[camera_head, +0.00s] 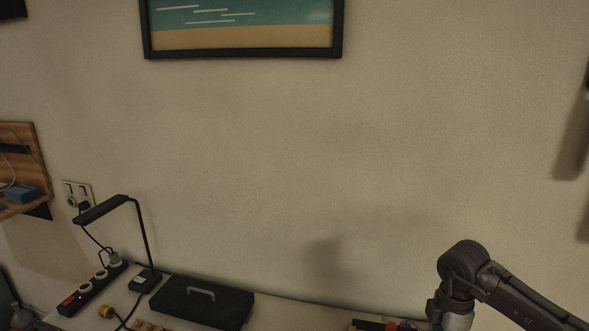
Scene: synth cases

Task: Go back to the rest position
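My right arm (470,285) comes in at the lower right, with a joint raised in front of the wall. Its gripper is below the bottom edge and out of sight. My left arm and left gripper do not show.
A white table (275,315) runs along the bottom edge against the beige wall (300,160). On it stand a black case (203,303) with a grey handle, a black desk lamp (143,240) and a power strip (92,290). A wooden shelf (22,160) hangs at left, a framed picture (240,38) above.

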